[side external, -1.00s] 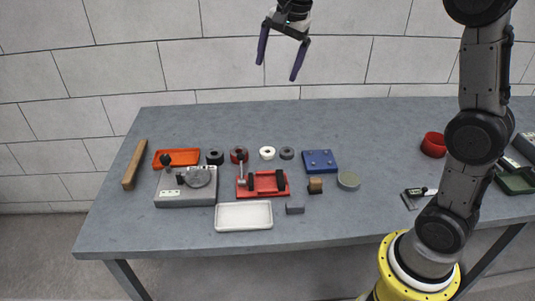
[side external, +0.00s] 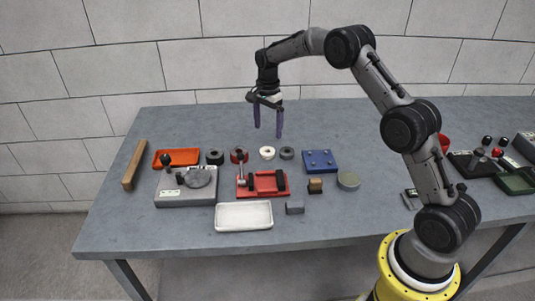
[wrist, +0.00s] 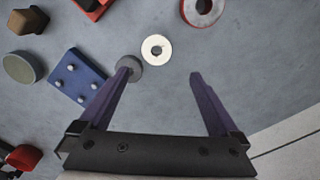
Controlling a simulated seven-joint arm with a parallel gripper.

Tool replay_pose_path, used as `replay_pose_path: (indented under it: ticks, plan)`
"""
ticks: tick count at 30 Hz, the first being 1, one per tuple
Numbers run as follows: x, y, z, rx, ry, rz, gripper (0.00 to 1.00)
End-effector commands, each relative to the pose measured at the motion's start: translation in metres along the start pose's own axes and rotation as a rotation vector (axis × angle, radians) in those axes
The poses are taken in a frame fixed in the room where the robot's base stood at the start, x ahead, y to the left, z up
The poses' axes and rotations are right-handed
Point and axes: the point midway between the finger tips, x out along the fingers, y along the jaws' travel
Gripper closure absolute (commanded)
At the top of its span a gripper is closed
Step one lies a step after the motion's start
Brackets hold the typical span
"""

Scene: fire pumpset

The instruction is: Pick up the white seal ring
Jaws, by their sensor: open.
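The white seal ring (side external: 267,153) lies flat on the grey table, between a dark red ring (side external: 239,155) and a dark grey ring (side external: 287,153). In the wrist view the white seal ring (wrist: 157,48) shows whole, ahead of the fingertips and between their lines. My gripper (side external: 268,136) is above the table near the white ring, with its purple fingers pointing down. In the wrist view my gripper (wrist: 159,74) is open and empty. Its left fingertip overlaps the edge of the dark grey ring (wrist: 130,66) in the picture.
A black ring (side external: 214,156), an orange tray (side external: 190,156) and a grey fixture (side external: 185,198) stand left. A red fixture (side external: 263,192) and white tray (side external: 244,216) lie nearer the front. A blue pegged plate (side external: 320,161) is right of the rings. The table behind the rings is clear.

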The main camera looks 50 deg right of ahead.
Motion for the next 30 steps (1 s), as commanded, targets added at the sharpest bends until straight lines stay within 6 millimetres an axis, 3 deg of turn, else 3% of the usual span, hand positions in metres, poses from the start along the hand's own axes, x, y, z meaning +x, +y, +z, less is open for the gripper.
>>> replay_pose_path:
  ticks: [3, 11, 21, 30]
  plan:
    - [0.020, 0.001, 0.001, -0.001, -0.001, 0.003, 0.02]
    - [0.037, 0.002, 0.002, -0.001, 0.000, 0.001, 0.02]
    - [0.079, 0.007, 0.005, -0.001, 0.000, 0.001, 0.02]
    - [0.083, 0.007, 0.005, -0.001, 0.000, 0.000, 0.02]
